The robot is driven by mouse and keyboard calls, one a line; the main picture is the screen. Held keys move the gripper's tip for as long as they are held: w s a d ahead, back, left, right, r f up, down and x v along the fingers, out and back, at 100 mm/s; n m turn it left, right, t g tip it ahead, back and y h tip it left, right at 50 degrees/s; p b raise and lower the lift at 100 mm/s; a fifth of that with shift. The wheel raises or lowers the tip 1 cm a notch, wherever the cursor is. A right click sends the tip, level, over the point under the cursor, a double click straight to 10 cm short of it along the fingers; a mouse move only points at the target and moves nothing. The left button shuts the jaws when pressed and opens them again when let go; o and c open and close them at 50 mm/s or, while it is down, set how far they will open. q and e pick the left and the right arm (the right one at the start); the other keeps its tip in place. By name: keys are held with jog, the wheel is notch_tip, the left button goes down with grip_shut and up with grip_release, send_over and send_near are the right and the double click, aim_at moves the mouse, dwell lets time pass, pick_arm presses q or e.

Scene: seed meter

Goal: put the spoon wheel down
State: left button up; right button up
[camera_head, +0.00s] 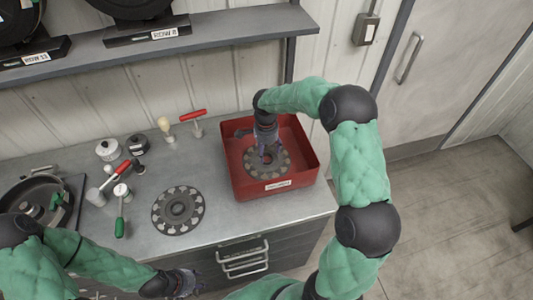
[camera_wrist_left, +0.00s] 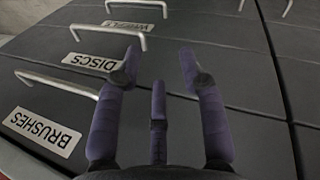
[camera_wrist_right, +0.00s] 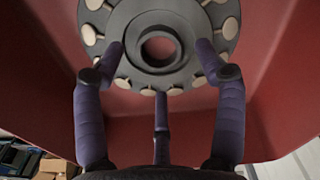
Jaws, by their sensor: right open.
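A spoon wheel (camera_head: 267,163), a dark disc with pale spoons around its rim and a central hub, lies inside the red bin (camera_head: 308,183). In the right wrist view the wheel (camera_wrist_right: 158,75) shows close beyond my fingers, inside the red walls. My right gripper (camera_head: 268,152) reaches down into the bin above the wheel; its fingers (camera_wrist_right: 165,60) are open and hold nothing that I can see. A similar dark disc (camera_head: 178,209) lies flat on the counter left of the bin. My left gripper (camera_head: 188,283) is open and empty in front of the counter, facing the drawers (camera_wrist_left: 150,60).
A round dark housing (camera_head: 38,200) sits at the left. A shelf (camera_head: 220,30) runs above.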

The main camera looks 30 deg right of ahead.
notch_tip(320, 180, up, 9)
jog(key=p, duration=0.1)
